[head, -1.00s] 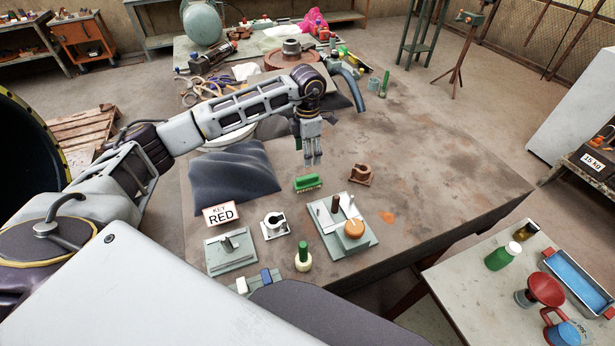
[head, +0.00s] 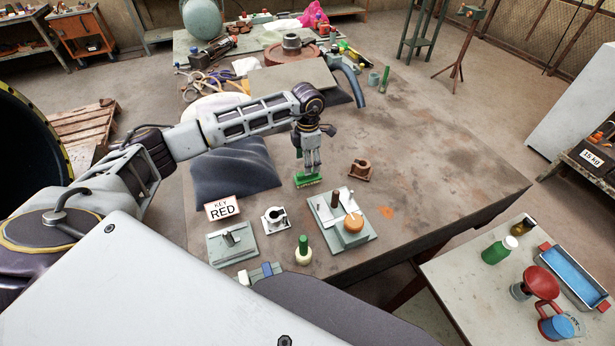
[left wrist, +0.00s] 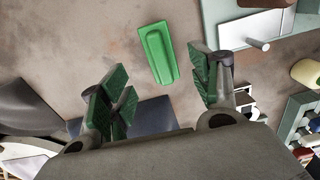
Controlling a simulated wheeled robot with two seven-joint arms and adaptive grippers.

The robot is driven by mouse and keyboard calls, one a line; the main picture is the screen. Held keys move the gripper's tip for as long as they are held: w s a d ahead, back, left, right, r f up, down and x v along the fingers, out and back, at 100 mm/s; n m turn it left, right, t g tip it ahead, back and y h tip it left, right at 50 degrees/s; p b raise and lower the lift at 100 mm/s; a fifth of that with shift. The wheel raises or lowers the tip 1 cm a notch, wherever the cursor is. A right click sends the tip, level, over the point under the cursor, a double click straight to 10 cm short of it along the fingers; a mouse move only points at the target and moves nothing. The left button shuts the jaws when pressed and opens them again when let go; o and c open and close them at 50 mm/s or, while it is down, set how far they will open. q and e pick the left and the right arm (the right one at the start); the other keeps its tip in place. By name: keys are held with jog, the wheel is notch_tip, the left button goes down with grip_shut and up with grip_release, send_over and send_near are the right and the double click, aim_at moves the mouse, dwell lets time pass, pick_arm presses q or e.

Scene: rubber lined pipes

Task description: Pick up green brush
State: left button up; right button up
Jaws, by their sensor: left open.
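The green brush (head: 308,180) lies on the brown workbench, between the dark grey cloth and the brown ring-shaped part. In the left wrist view the brush (left wrist: 158,53) shows its green top, slightly tilted, ahead of and between the fingers. My left gripper (head: 312,167) points down just above the brush. In the left wrist view its green-padded fingers (left wrist: 160,95) are apart with nothing between them. Whether the fingertips reach down beside the brush cannot be told in the head view. My right gripper is not in view.
A brown ring-shaped part (head: 360,170) stands to the right of the brush. A grey-green fixture plate (head: 325,222) is in front. The bench's right side is clear.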

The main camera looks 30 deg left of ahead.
aim_at(307, 177)
pick_arm(q)
jog(key=shift+f, duration=1.35)
jog(key=shift+f, duration=0.15)
jog(key=shift+s+f+p, duration=0.15)
jog(key=shift+f+p, duration=0.75)
jog(key=shift+f, duration=1.55)
jog(key=c, duration=1.1)
jog(key=shift+r, duration=0.2)
